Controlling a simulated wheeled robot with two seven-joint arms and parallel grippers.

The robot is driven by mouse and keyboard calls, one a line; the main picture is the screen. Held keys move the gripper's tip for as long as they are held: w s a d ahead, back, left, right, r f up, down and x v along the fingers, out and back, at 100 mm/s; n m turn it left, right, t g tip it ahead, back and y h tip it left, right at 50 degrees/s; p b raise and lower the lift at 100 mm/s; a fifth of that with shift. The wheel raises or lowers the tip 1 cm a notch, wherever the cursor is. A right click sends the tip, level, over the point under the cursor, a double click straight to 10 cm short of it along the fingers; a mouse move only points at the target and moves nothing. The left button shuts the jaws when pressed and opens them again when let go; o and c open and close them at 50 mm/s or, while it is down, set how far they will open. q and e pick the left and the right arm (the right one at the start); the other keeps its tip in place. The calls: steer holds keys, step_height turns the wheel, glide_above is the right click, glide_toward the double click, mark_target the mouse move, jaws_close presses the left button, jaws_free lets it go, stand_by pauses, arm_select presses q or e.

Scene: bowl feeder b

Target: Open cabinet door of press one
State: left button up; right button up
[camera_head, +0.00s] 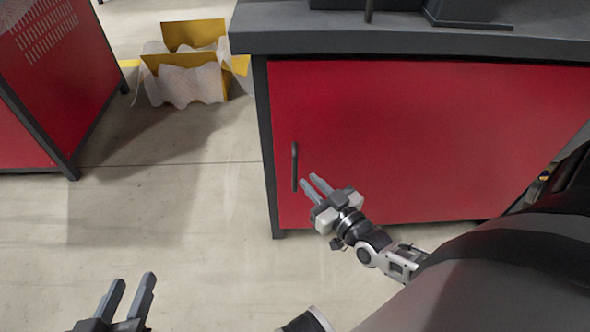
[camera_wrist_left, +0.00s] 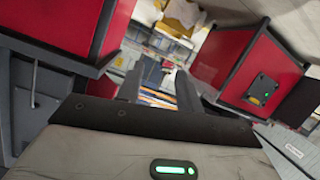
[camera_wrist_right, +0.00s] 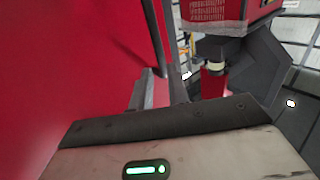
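The cabinet's red door (camera_head: 420,140) is shut in the head view, in a dark grey frame. Its dark vertical handle (camera_head: 294,166) is near the door's left edge. My left gripper (camera_head: 133,279) is open and empty over the floor at the lower left.
A dark worktop (camera_head: 400,35) overhangs the cabinet. Another red cabinet (camera_head: 60,70) stands at the upper left. A yellow box with a whitish liner (camera_head: 190,82) is on the floor between them. The floor (camera_head: 170,220) left of the door is clear.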

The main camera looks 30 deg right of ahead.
mark_target(296, 169)
steer(key=w+b, duration=0.1)
steer(key=w, duration=0.6)
steer(key=shift+a+b, duration=0.15)
steer(key=shift+b, duration=0.2)
arm_select(q)
steer(key=shift+w+d+r+n+h, duration=0.15)
steer(key=shift+d+r+n+h, duration=0.1)
steer(key=shift+d+n+h, duration=0.2)
steer(key=shift+a, duration=0.1)
steer(key=shift+t, duration=0.3)
arm_select(e)
jaws_close()
